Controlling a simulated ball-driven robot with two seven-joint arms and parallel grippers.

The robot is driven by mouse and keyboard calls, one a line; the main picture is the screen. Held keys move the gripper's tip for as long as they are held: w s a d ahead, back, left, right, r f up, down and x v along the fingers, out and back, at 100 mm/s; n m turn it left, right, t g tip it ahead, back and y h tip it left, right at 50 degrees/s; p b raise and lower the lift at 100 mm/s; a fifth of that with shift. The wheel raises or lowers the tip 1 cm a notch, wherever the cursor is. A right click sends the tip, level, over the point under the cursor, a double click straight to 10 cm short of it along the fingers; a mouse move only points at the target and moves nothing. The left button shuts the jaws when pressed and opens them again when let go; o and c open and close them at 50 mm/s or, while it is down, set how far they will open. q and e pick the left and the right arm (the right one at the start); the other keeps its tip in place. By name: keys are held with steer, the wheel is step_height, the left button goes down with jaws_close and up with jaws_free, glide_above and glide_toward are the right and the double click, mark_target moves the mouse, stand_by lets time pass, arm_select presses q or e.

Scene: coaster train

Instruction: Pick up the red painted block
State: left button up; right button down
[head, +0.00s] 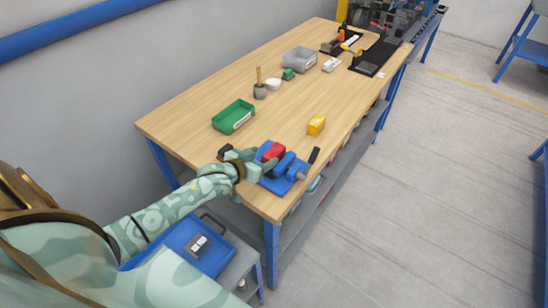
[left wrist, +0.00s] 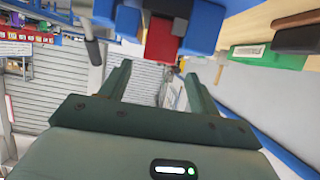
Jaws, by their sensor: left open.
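The red painted block (head: 273,151) sits in a blue vise (head: 287,177) at the near end of the wooden table. In the left wrist view the red block (left wrist: 164,38) shows beyond the fingertips, with blue vise parts (left wrist: 203,28) on both sides of it. My left gripper (head: 262,165) is beside the vise, close to the block, and partly covers the vise. In the left wrist view its two fingers (left wrist: 156,78) are spread with nothing between them. Whether a finger touches the block or vise cannot be told. My right gripper is not in view.
A green tray (head: 233,117) and a yellow block (head: 316,124) stand farther back on the table (head: 270,118). A dark handle (head: 314,155) lies right of the vise. A brush pot (head: 260,91) and grey bin (head: 299,60) are farther off. The table's middle is mostly clear.

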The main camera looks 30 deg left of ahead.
mark_target(273, 152)
arm_select(q)
steer(key=x, duration=0.2)
steer(key=shift+w+d+f+b, duration=0.1)
steer(key=shift+w+d+b, duration=0.15)
steer(key=shift+b, duration=0.15)
steer(key=shift+b+x, duration=0.3)
steer(key=shift+x, duration=0.9)
steer(key=shift+w, duration=0.15)
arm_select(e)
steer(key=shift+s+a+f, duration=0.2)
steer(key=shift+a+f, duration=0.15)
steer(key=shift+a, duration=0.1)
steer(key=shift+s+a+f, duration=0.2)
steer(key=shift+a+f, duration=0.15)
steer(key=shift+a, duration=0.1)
arm_select(q)
steer(key=c, duration=1.3)
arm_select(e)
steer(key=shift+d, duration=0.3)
